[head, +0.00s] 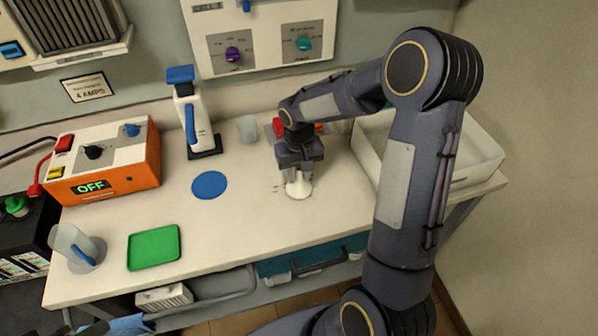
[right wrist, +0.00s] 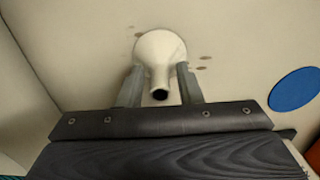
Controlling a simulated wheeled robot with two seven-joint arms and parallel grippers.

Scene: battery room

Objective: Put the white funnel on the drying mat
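The white funnel (head: 299,187) stands mouth down on the bench, spout up, below my right gripper (head: 299,168). In the right wrist view the funnel (right wrist: 160,47) has its spout pointing towards the camera, between the two fingers of my right gripper (right wrist: 160,72). The fingers are apart, with a gap on each side of the spout. Two flat things lie on the bench: a round blue disc (head: 209,185), also in the right wrist view (right wrist: 296,90), and a green rectangle with a raised rim (head: 153,247). I cannot tell for sure which is the drying mat. My left gripper is not seen.
An orange charger (head: 104,160) and a white bottle with a blue handle (head: 195,120) stand at the back left. A clear jug (head: 77,246) stands front left. A beaker (head: 247,129) and red item are behind my gripper. A white tray (head: 471,144) is right.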

